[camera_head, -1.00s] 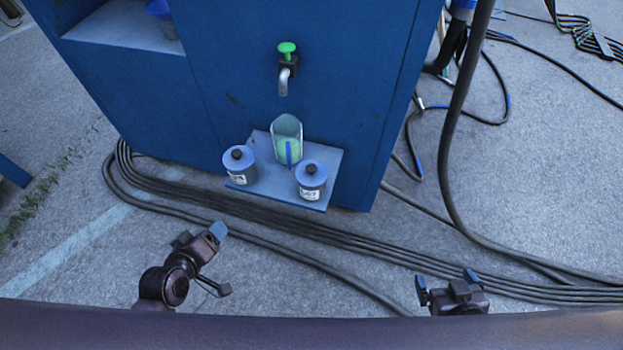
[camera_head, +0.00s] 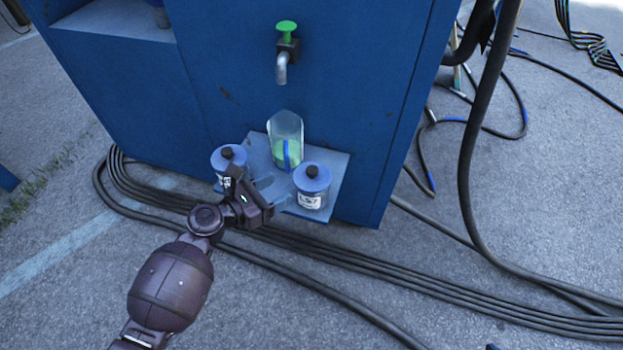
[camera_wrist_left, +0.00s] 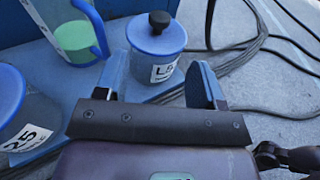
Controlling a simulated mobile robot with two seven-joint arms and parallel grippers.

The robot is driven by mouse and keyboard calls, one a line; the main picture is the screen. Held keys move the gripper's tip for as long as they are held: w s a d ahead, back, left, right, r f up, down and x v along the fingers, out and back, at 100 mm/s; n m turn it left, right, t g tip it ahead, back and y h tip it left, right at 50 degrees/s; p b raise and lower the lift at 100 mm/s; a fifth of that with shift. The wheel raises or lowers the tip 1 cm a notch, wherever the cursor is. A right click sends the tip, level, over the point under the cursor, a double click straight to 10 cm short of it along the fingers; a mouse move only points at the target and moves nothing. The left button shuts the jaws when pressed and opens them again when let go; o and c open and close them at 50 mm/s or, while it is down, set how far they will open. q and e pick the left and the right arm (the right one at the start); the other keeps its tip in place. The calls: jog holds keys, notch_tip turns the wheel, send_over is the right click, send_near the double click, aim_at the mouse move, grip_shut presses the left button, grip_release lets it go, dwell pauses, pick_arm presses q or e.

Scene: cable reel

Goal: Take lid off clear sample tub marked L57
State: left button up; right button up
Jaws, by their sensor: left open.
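The clear tub marked L57 (camera_head: 311,199) stands upright on the right of a small blue shelf. Its blue lid (camera_head: 312,178) with a black knob is on it. In the left wrist view the tub (camera_wrist_left: 160,70) and its lid (camera_wrist_left: 157,37) show beyond and between my fingers. My left gripper (camera_head: 272,188) is open and empty, just left of the tub, fingers pointing towards it. I cannot tell whether they touch it. Only a dark scrap, perhaps my right gripper, shows at the bottom edge of the head view.
A similar lidded tub (camera_head: 228,156) stands on the left of the shelf (camera_head: 335,165), partly behind my left gripper. A clear jug (camera_head: 286,135) with green liquid stands between and behind the tubs. A green-topped tap (camera_head: 284,50) sticks out above. Black cables (camera_head: 400,275) run along the ground.

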aim_at(314, 168)
pick_arm(q)
jog(key=b+x, duration=0.1)
jog(key=x, duration=0.4)
jog(key=shift+w, duration=0.1)
jog(key=shift+w+d+r, duration=0.1)
jog(key=shift+w+d, duration=0.2)
jog(key=shift+d, duration=0.05)
jog(key=b+x, duration=0.1)
jog(key=x, duration=0.3)
jog(key=shift+w+d, duration=0.15)
jog(key=shift+d, duration=0.15)
jog(key=shift+w+d+r, duration=0.1)
jog(key=shift+w+r, duration=0.05)
jog(key=shift+r, duration=0.05)
jog(key=c, duration=1)
pick_arm(e)
jog(key=shift+w+a+f+n, duration=0.2)
jog(key=shift+w+a+n, duration=0.05)
jog(key=shift+n, duration=0.15)
pick_arm(q)
jog(key=shift+r, duration=0.1)
